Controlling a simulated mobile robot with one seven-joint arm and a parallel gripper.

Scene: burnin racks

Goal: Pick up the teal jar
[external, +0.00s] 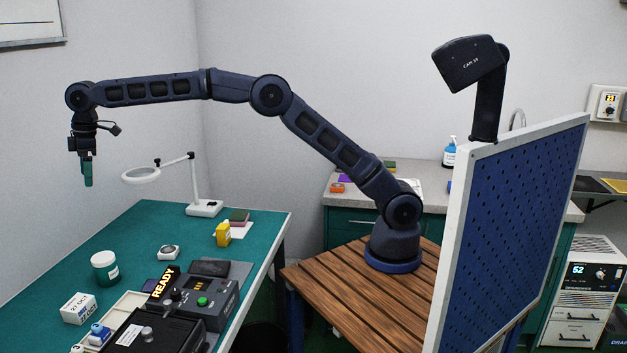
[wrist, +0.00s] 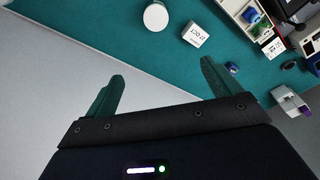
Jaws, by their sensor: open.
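The teal jar (external: 105,267) stands upright on the green table, with a white lid and a white label. In the wrist view a round white lid (wrist: 156,17), seen from above, appears to be the jar's. My gripper (external: 88,172) hangs pointing down, high above the table's far left part and well clear of the jar. In the wrist view its two green fingers (wrist: 163,84) are spread apart with nothing between them.
A white box (external: 78,308) stands near the jar. A black device (external: 204,302), a pale tray (external: 118,309) and a magnifier lamp (external: 204,207) are on the green table (external: 60,257). The table behind the jar is mostly clear.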

